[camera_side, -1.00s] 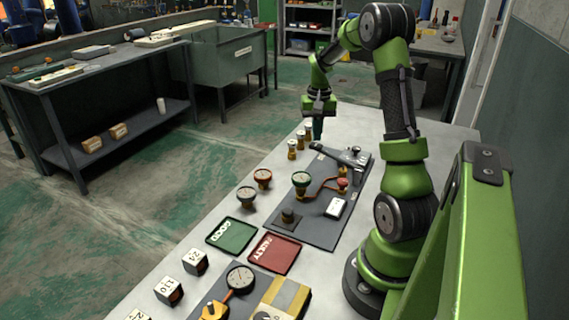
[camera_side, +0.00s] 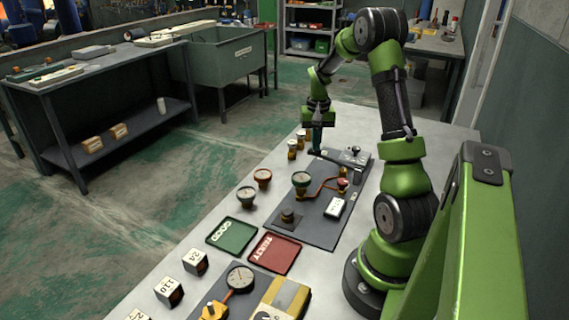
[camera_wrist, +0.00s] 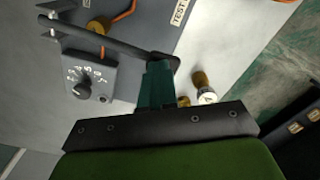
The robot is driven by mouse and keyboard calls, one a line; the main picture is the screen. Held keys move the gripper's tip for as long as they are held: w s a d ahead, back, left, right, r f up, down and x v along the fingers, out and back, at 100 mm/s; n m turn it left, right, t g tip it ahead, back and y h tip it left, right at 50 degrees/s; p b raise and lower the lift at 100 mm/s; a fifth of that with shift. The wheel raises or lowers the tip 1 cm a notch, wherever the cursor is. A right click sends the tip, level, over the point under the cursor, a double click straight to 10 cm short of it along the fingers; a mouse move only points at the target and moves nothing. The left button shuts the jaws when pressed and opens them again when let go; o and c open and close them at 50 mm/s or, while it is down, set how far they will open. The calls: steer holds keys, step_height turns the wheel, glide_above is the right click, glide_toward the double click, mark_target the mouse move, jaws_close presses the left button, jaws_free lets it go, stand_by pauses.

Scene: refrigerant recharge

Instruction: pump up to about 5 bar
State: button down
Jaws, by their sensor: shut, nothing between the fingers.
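My gripper (camera_side: 316,148) is shut and empty, pointing down at the far end of the table. Its teal fingertips (camera_wrist: 158,72) are at the handle end of a dark lever (camera_wrist: 110,38); I cannot tell whether they touch it. The lever also shows in the side view (camera_side: 338,163), lying low over the far end of a grey board. A round gauge (camera_side: 301,180) stands on this board, joined to an orange-red pipe (camera_side: 322,186). Its needle is too small to read. A grey block with a numbered dial (camera_wrist: 90,78) is beneath the lever in the wrist view.
Small brass-based fittings (camera_side: 292,148) stand left of the board. A green tray (camera_side: 231,235), a red tray (camera_side: 274,253) and another gauge (camera_side: 240,278) lie in front.

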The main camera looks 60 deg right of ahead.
steer(key=shift+s+f, duration=0.1)
steer(key=shift+f, duration=0.85)
steer(key=shift+r, duration=2.65)
steer(key=shift+f, duration=0.1)
stand_by(0.7)
stand_by(1.9)
stand_by(0.7)
